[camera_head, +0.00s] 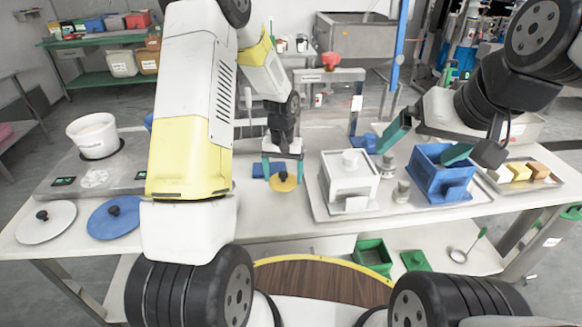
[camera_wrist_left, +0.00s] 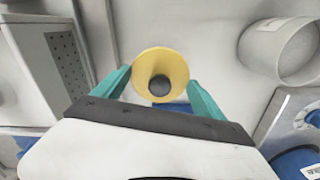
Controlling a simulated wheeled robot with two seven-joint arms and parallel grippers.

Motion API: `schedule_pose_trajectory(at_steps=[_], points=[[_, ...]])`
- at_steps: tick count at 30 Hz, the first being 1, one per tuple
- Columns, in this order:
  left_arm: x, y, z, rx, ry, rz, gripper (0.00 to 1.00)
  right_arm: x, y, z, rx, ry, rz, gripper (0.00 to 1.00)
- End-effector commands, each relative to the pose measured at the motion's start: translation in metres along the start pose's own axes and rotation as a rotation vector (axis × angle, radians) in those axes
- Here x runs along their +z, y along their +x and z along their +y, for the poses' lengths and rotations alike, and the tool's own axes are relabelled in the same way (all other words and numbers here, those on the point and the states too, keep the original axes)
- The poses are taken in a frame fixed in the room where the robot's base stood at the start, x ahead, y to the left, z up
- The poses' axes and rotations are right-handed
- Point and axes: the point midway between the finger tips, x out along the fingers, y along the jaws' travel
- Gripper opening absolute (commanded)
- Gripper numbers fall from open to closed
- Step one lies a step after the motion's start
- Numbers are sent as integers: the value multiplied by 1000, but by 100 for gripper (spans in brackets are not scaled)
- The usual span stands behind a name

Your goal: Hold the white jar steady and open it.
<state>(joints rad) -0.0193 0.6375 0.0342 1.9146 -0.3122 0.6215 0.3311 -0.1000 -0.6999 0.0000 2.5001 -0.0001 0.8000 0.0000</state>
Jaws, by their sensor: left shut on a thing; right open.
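A white jar (camera_head: 93,137) stands upright on a dark round pad at the left of the table. A white lid (camera_head: 45,222) with a black knob lies flat in front of it, apart from the jar. My left gripper (camera_head: 283,172) is away from the jar, near the table's middle. It is shut on a yellow lid (camera_head: 284,184) with a dark knob. In the left wrist view the yellow lid (camera_wrist_left: 143,68) sits between the teal fingertips (camera_wrist_left: 160,82). I cannot tell whether it touches the table. My right gripper (camera_head: 427,143) is open above a blue box (camera_head: 441,186).
A blue lid (camera_head: 98,222) lies right of the white lid. A white box (camera_head: 348,183) with a knob stands on a tray beside small grey canisters (camera_head: 402,191). Yellow and brown blocks (camera_head: 519,171) sit at the right. My left arm hides part of the table.

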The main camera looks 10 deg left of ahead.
Motion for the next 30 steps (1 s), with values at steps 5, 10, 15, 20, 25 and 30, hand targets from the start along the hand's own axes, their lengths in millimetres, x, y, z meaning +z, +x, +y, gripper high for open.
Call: schedule_pose_trajectory(at_steps=[5,10,15,20,25,30], points=[[-2,12,0,0,0,-4,33,0,0,0,0,0,0,100],[-2,34,0,0,0,-2,33,0,0,0,0,0,0,100],[-2,35,0,0,0,0,33,0,0,0,0,0,0,100],[-2,37,0,0,0,-1,33,0,0,0,0,0,0,100],[-2,38,0,0,0,0,100,0,0,0,0,0,0,100],[-2,37,0,0,0,0,100,0,0,0,0,0,0,100]])
